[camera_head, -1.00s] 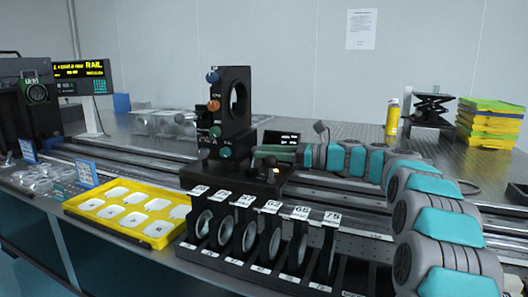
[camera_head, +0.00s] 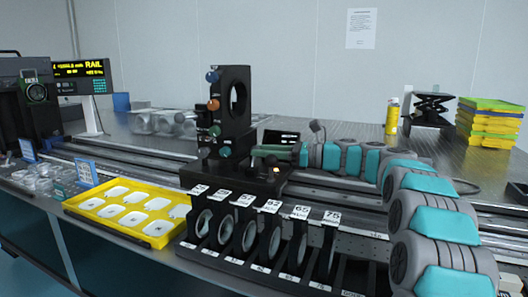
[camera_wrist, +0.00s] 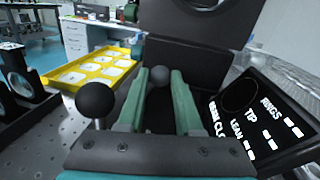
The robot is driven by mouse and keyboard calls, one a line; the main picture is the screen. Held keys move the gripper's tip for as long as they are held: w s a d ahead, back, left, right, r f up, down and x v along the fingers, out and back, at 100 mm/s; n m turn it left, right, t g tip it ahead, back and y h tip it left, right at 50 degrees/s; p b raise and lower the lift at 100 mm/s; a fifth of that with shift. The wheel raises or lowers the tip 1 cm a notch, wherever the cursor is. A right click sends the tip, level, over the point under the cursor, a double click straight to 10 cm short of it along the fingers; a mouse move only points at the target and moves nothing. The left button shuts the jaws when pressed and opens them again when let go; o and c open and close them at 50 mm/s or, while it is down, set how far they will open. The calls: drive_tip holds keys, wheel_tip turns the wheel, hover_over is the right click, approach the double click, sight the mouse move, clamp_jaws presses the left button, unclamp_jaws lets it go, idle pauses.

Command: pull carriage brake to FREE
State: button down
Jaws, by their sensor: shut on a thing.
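The carriage (camera_head: 235,177) is a black block on the long rail, with a tall black plate (camera_head: 236,100) that has a round hole. Blue, orange, green and grey knobs sit along the plate's left side. My gripper (camera_head: 256,152) reaches in low from the right, beside the plate. In the wrist view its green fingers (camera_wrist: 159,80) are closed around a grey ball knob (camera_wrist: 159,74) at their tips. A black ball knob (camera_wrist: 95,100) on a short post stands left of the fingers, apart from them. I cannot read any brake marking.
A rack of numbered lens holders (camera_head: 250,250) stands close in front of the carriage. A yellow tray (camera_head: 95,203) is to its left. A dark panel with white lettering (camera_wrist: 250,125) lies right of the fingers. Stacked trays (camera_head: 488,122) stand at the back right.

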drive_tip(key=shift+s+a+r+n, duration=0.15)
drive_tip(key=shift+s+n, duration=0.2)
drive_tip(key=shift+n, duration=0.35)
drive_tip(key=c, duration=0.9)
unclamp_jaws()
drive_tip(key=shift+o, duration=0.2)
drive_tip(key=s+d, duration=0.1)
drive_tip(key=d, duration=0.6)
drive_tip(key=shift+s+d, duration=0.2)
drive_tip(key=shift+d, duration=0.2)
drive_tip(key=shift+r, duration=0.1)
